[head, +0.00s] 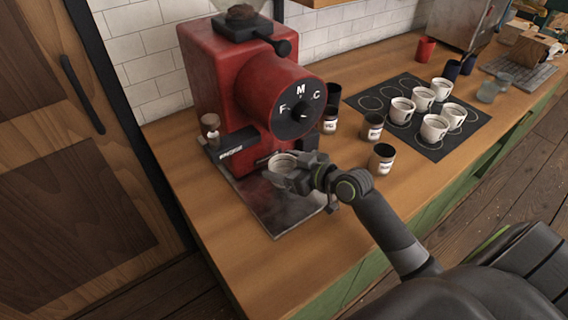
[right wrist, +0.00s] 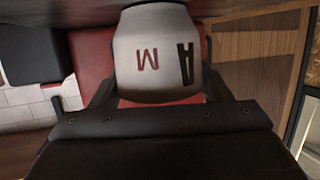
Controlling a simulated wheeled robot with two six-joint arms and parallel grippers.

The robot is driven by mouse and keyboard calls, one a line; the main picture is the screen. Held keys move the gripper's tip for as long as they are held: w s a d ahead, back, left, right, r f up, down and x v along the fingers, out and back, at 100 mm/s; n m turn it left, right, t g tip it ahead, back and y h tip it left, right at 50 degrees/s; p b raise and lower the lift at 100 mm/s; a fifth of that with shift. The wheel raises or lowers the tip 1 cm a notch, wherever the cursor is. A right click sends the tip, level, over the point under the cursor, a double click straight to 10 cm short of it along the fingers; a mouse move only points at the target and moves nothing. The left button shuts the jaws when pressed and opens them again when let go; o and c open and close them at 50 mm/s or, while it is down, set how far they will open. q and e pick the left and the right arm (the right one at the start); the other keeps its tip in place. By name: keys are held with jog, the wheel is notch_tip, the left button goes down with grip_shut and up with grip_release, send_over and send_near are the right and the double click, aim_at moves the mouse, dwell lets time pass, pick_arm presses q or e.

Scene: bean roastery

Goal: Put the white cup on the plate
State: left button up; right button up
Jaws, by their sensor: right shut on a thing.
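The white cup (head: 281,162) is in my right gripper (head: 292,176), under the front of the red grinder. The dark metal plate (head: 272,208) lies on the counter at the grinder's foot, below and around the cup. The gripper hides part of the cup's base, so I cannot tell whether it touches the plate. My left gripper is not in view.
The red grinder (head: 215,75) stands behind the plate. Several small dark-topped jars (head: 381,159) stand right of my gripper. A black mat (head: 425,148) farther right holds several white cups (head: 434,127). The wooden counter (head: 200,200) is clear left of the plate.

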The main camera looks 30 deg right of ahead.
jog(key=shift+f, duration=0.1)
jog(key=o, duration=1.1)
jog(key=shift+r, duration=0.25)
jog(key=v, duration=1)
jog(key=shift+s+d, duration=0.15)
jog(key=shift+s, duration=0.1)
jog(key=shift+s+d+r, duration=0.25)
jog(key=shift+s, duration=0.4)
